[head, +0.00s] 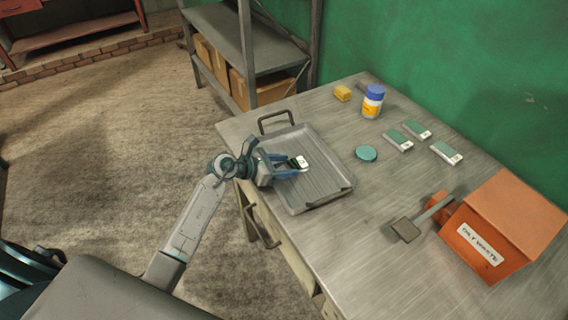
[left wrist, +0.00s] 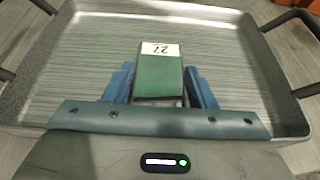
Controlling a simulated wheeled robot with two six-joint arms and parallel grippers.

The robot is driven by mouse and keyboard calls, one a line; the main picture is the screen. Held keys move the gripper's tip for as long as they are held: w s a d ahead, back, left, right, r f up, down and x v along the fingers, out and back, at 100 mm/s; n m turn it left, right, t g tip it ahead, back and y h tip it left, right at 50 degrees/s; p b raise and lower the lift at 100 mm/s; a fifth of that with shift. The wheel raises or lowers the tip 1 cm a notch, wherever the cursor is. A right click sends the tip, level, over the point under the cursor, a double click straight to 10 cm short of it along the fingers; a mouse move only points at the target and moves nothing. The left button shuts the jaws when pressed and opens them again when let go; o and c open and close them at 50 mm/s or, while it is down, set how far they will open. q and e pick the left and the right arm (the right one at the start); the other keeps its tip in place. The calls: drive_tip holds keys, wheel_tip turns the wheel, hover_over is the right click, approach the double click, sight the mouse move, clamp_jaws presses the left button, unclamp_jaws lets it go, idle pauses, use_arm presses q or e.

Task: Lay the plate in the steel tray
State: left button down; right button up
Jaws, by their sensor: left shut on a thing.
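The steel tray (head: 322,180) lies on the workbench near its left edge, with a handle at each end. My left gripper (head: 291,165) reaches over the tray from the left. It is shut on a small green plate (head: 300,162) with a white label. In the left wrist view the plate (left wrist: 158,75) sits between the blue fingers, its label reading 27, with the tray (left wrist: 215,60) below it. I cannot tell whether the plate touches the tray floor. My right gripper is not in view.
On the workbench (head: 375,235), several similar green plates (head: 398,140) lie right of the tray. A teal disc (head: 366,153), a blue-capped bottle (head: 372,103) and a yellow block (head: 343,93) stand nearby. An orange waste box (head: 500,225) and a dark-headed tool (head: 407,230) are at the right.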

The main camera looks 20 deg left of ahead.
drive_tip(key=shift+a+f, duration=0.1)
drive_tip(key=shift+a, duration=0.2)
use_arm(q)
drive_tip(key=c, duration=0.9)
unclamp_jaws()
drive_tip(key=shift+a+f, duration=0.1)
drive_tip(key=shift+o, duration=1.4)
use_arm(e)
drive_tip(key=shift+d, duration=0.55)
